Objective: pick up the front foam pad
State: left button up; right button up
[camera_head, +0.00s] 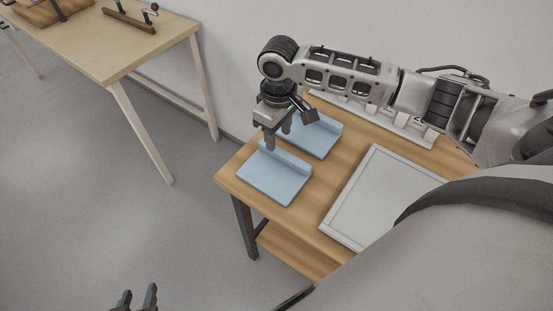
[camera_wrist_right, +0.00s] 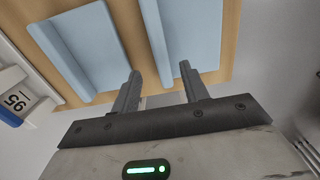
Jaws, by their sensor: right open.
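The front foam pad (camera_head: 272,181) is a light blue slab with a raised ridge along its far side, lying flat near the table's left corner. It also shows in the right wrist view (camera_wrist_right: 198,35). A similar blue pad (camera_head: 318,138) lies behind it and shows at the left in the wrist view (camera_wrist_right: 88,45). My right gripper (camera_head: 278,139) is open and empty, pointing down over the front pad's ridge. In the wrist view its fingertips (camera_wrist_right: 160,70) stand either side of the ridge's line. My left gripper (camera_head: 138,298) is open and empty, low over the floor.
A white framed tray (camera_head: 343,233) lies on the wooden table (camera_head: 321,196), right of the front pad. A pale rack with cards (camera_head: 399,126) runs along the back, partly behind my right arm. Another table (camera_head: 113,58) stands at upper left. Grey floor lies between.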

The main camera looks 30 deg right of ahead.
aim_at(279, 150)
jog(key=f, duration=0.5)
jog(key=shift+s, duration=0.2)
grip_shut()
jog(key=shift+r, duration=0.1)
